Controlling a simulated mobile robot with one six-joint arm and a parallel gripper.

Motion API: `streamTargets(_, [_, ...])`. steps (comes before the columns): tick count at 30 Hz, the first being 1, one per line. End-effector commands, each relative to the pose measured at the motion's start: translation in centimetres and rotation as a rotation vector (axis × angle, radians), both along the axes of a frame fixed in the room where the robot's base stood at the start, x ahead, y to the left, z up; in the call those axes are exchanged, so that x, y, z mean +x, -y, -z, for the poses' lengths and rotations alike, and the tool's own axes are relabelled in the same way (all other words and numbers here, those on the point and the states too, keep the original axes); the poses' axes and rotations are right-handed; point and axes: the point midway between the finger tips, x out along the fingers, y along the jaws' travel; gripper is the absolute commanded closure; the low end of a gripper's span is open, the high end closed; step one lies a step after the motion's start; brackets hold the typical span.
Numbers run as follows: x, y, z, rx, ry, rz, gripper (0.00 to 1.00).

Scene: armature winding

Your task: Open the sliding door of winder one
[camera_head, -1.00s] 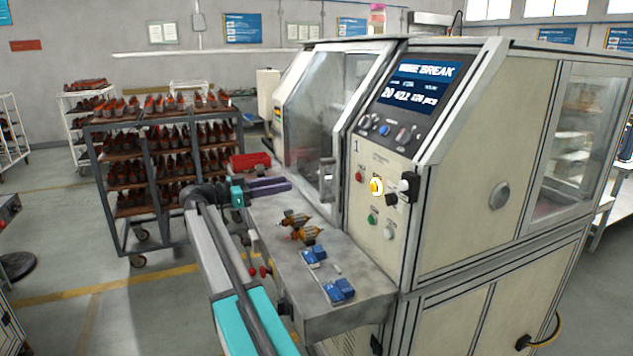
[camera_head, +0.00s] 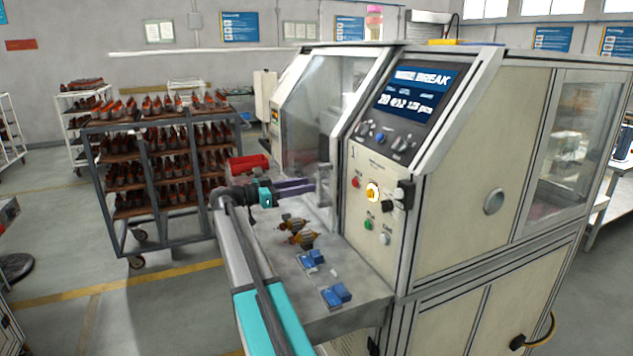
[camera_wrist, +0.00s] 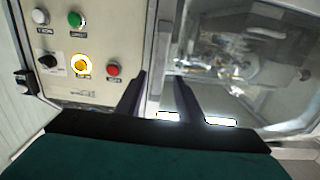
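Winder one (camera_head: 385,165) is the cream machine marked "1", with its sliding door (camera_head: 318,95) on the left of the control panel. The door is a clear panel in a pale frame and looks shut. Its upright handle (camera_head: 324,180) is near the door's lower right edge. My gripper (camera_head: 312,187) reaches over the front shelf, its fingertips at or close to the handle. In the wrist view my gripper (camera_wrist: 163,90) has its two dark fingers apart, with a pale upright strip between and beyond them. Contact with the handle cannot be told. The winding parts (camera_wrist: 215,65) show blurred through the door.
The shelf (camera_head: 350,275) under the door holds orange armatures (camera_head: 298,232) and blue blocks (camera_head: 335,295). A red bin (camera_head: 248,164) is behind the arm. A shoe-like-loaded rack (camera_head: 160,170) stands left. A lit yellow button (camera_head: 373,192) is right of the door.

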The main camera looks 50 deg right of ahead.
Motion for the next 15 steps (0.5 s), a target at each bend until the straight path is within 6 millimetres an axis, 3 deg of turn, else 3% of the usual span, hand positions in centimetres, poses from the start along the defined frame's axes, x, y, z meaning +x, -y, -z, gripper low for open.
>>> streamTargets(7, [-1.4,3.3,-0.2,0.002,-0.001,0.003,0.66])
streamTargets(15, [-2.1,5.2,0.0,0.001,0.000,0.002,0.66])
